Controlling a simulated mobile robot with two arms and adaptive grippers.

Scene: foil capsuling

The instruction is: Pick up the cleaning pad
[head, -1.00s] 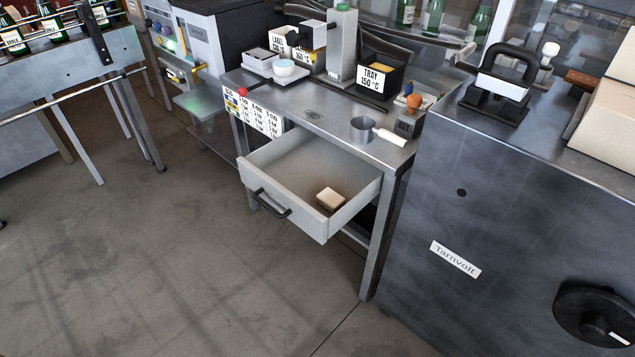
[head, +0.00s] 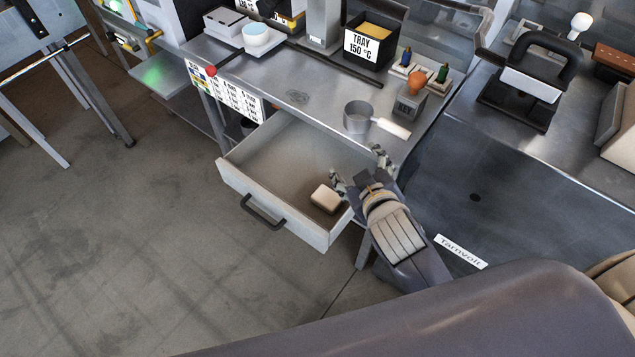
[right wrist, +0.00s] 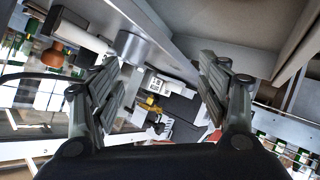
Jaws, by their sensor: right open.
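The cleaning pad (head: 326,197), a small cream block with a brown underside, lies in the open drawer (head: 236,181) near its front right corner. My right gripper (head: 359,166) is at the drawer's right side, just right of the pad and apart from it. Its fingers are spread and empty. In the right wrist view the two fingers (right wrist: 162,88) stand wide apart with nothing between them, and the pad does not show there. My left gripper is not in view.
A metal cup with a white handle (head: 358,117) stands on the bench (head: 300,96) just above the drawer. A black tray box (head: 369,46) and an orange-knobbed stamp (head: 411,97) stand behind. A dark machine cabinet (head: 480,180) is close on the right. The drawer's left part is empty.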

